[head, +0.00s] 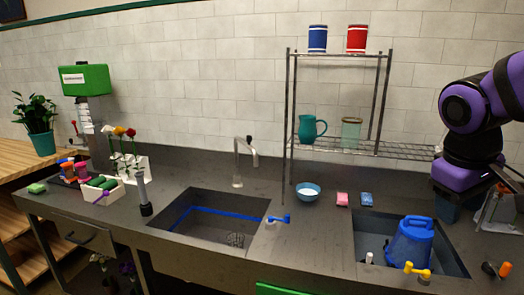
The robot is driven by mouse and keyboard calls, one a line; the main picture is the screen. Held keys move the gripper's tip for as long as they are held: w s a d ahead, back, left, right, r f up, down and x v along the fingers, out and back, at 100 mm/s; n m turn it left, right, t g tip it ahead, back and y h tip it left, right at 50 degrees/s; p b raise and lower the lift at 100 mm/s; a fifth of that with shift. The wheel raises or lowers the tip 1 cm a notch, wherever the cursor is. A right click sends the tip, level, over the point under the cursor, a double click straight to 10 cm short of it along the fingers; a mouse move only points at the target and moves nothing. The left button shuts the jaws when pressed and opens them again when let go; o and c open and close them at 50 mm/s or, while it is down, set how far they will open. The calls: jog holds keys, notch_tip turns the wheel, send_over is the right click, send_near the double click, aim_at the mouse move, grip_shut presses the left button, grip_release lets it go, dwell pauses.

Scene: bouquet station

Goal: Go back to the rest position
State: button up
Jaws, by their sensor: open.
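My arm (470,108), purple and black, comes in at the right edge of the head view, above the right end of the counter. Its purple links show, but my gripper cannot be made out; the end of the arm seems to lie outside the picture or behind the links. I see nothing held. Part of the counter and wall at the far right is hidden behind the arm.
The dark counter (330,226) holds two sinks; a blue jug (410,243) stands in the right one. A wire shelf (400,150) carries a teal pitcher (308,129). Flowers (120,133) and a green dispenser (85,80) stand left. A bowl (307,192) stands mid-counter.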

jog(key=s+a+r+m+t+y, duration=0.2)
jog(key=s+r+m+t, duration=0.1)
jog(key=s, duration=0.5)
jog(key=shift+a+r+t+y, duration=0.3)
jog(key=shift+a+r+t, duration=0.05)
jog(key=shift+r+t, duration=0.2)
